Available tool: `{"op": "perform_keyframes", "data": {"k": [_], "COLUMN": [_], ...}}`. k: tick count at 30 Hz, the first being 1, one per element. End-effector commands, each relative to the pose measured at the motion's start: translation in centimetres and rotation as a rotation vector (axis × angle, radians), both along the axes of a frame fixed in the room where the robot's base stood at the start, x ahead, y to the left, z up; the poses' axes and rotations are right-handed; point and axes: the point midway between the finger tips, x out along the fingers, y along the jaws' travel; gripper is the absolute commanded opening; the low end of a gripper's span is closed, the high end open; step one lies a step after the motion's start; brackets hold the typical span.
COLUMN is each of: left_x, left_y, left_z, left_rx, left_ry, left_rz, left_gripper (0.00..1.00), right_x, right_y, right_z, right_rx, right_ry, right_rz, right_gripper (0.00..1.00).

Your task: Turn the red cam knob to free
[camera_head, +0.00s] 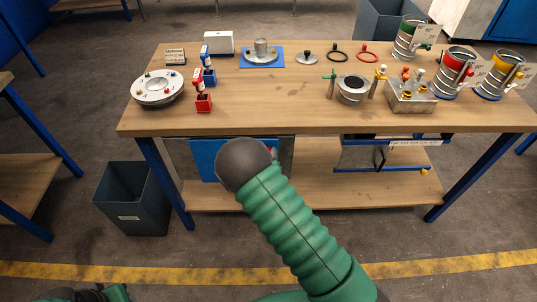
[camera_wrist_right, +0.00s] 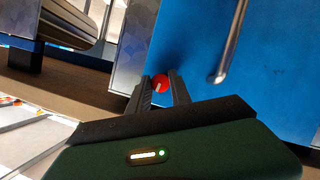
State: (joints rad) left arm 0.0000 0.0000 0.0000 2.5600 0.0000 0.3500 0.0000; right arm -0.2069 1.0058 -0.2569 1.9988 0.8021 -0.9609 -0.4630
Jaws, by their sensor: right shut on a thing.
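The red cam knob (camera_wrist_right: 160,83) with a pale mark is on the blue cabinet front (camera_wrist_right: 195,45) in the right wrist view, near its left edge. My right gripper (camera_wrist_right: 162,86) is shut on the knob, one finger on each side. In the head view my green right arm reaches below the tabletop to the blue panel (camera_head: 205,160) under the bench. The dark ball of my wrist hides most of the knob and the fingers there. A dark and green part of my left arm shows at the bottom left edge; its fingers cannot be made out.
A metal bar handle (camera_wrist_right: 233,45) stands out from the blue front, right of the knob. The wooden bench top (camera_head: 290,105) overhangs the panel and carries several parts. A grey bin (camera_head: 133,200) stands on the floor at left. The lower shelf (camera_head: 320,190) is mostly bare.

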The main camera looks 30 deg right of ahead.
Motion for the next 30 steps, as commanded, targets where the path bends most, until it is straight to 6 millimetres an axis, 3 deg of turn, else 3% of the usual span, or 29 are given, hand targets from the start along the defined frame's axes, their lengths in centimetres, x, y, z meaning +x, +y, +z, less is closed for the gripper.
{"op": "perform_keyframes", "data": {"k": [7, 8, 12, 23, 30], "left_x": [0.0, 0.0, 0.0, 0.0, 0.0], "left_y": [0.0, 0.0, 0.0, 0.0, 0.0], "left_z": [0.0, 0.0, 0.0, 0.1, 0.6], "left_rx": [0.000, 0.000, 0.000, 0.000, 0.000], "left_ry": [0.000, 0.000, 0.000, 0.000, 0.000], "left_rz": [0.000, 0.000, 0.000, 0.000, 0.000], "left_gripper": [0.36, 0.36, 0.36, 0.36, 0.36], "right_x": [0.5, 0.5, 0.4, -0.1, -3.6], "right_y": [0.0, 0.0, 0.0, 0.3, 3.7], "right_z": [0.6, 0.6, 0.4, 0.3, 2.2], "right_rx": [-0.006, -0.006, -0.003, -0.002, 0.000], "right_ry": [-0.016, -0.016, -0.011, -0.005, -0.004], "right_rz": [0.005, 0.006, 0.004, 0.003, 0.007], "right_gripper": [0.00, 0.27, 0.46, 0.47, 0.47]}}
